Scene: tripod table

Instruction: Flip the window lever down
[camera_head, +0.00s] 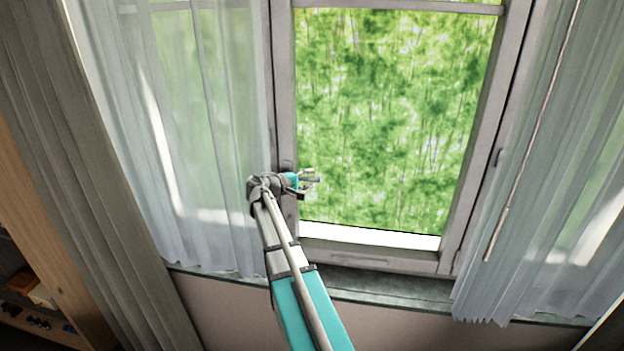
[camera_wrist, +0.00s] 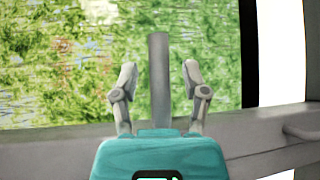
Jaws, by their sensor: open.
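The window lever (camera_wrist: 159,75) is a plain grey bar. In the wrist view it stands between the two fingers of my gripper (camera_wrist: 160,72), with a gap on each side. My gripper is open. In the head view my gripper (camera_head: 306,182) is at the left side of the window frame (camera_head: 284,120). The lever is small there and hard to tell from the fingers; it seems to stick out to the right, about level. Its base is hidden by my gripper in the wrist view.
Sheer curtains hang left (camera_head: 180,130) and right (camera_head: 560,180) of the window, the left one close to my wrist. A window sill (camera_head: 390,289) runs below. Green foliage shows through the glass (camera_head: 400,110). A shelf (camera_head: 30,315) stands at the lower left.

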